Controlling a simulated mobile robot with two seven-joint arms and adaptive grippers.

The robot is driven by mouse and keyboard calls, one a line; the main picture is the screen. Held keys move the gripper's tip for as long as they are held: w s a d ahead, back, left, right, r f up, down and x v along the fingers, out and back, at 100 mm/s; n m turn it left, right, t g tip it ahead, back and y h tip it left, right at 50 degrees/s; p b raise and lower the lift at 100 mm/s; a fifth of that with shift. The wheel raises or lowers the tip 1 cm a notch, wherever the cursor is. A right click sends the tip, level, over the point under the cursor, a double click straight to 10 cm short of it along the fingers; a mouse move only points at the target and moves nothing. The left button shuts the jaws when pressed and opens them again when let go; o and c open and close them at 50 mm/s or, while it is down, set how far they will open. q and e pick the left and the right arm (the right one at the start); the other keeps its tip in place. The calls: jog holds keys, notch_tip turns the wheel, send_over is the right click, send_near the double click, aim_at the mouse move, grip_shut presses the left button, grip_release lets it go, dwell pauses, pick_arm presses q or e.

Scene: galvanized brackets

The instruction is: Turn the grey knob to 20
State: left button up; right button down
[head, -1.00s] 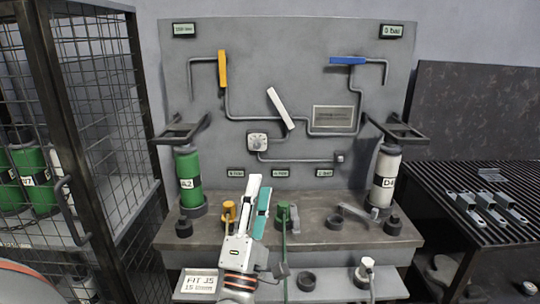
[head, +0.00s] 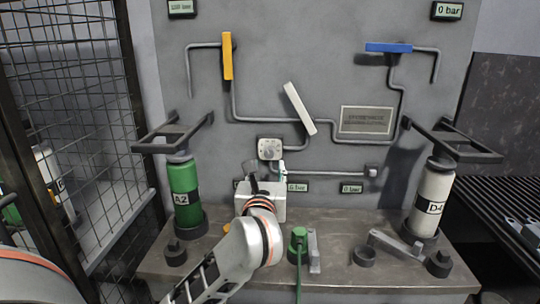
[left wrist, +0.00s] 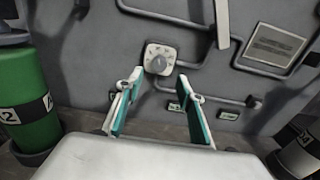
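The grey knob (head: 270,148) sits on a light square dial plate on the grey wall panel. It also shows in the left wrist view (left wrist: 158,63), straight ahead between the fingers. Its scale marks are too small to read. My left gripper (head: 266,171) is just below the dial in the head view, its body hiding part of the panel's lower edge. In the left wrist view the gripper (left wrist: 160,78) has its two teal-lined fingers spread apart, with nothing between them. The fingers appear apart from the knob. My right gripper is in neither view.
Pipes run around the dial, with a yellow lever (head: 227,56), a white lever (head: 299,108) and a blue lever (head: 388,47). A green bottle (head: 184,190) and a white bottle (head: 431,195) stand either side.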

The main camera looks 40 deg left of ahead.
aim_at(270, 155)
pick_arm(q)
jog(key=x, duration=0.2)
jog(key=shift+w+a, duration=0.2)
jog(key=b+x, duration=0.1)
jog(key=x, duration=0.2)
jog(key=shift+w+a+f, duration=0.1)
jog(key=shift+w, duration=0.05)
jog(key=shift+w+a, duration=0.3)
jog(key=shift+w, duration=0.15)
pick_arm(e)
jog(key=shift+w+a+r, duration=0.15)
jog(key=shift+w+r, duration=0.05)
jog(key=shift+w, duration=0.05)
pick_arm(q)
grip_shut()
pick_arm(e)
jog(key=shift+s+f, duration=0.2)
